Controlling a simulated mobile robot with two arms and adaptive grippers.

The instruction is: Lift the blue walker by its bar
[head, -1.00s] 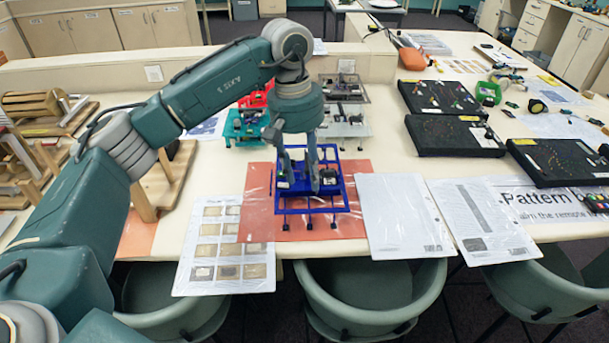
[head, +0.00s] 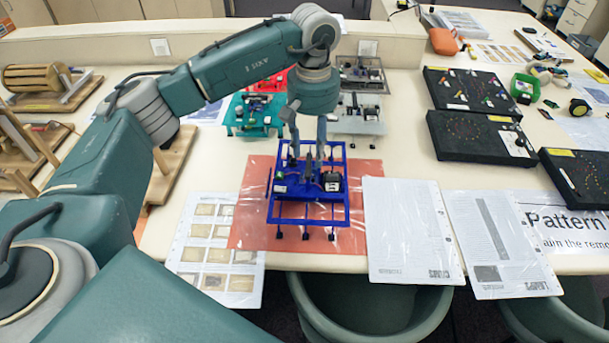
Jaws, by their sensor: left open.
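The blue walker (head: 308,213) stands on an orange-red mat (head: 262,236) near the front edge of the table. It has a flat blue frame with small electronic parts on top and thin legs with dark feet. My left gripper (head: 309,166) points down over the rear part of the walker, its fingers apart and reaching among the parts there. I cannot tell whether the fingers touch the walker or straddle its bar. My right gripper is not in view.
Behind stand a teal walker (head: 253,114) and a grey walker (head: 359,119). Paper sheets lie left (head: 205,245) and right (head: 408,228) of the mat. Black boards (head: 480,137) are at the right, wooden models (head: 48,88) at the left. Chairs stand along the front edge.

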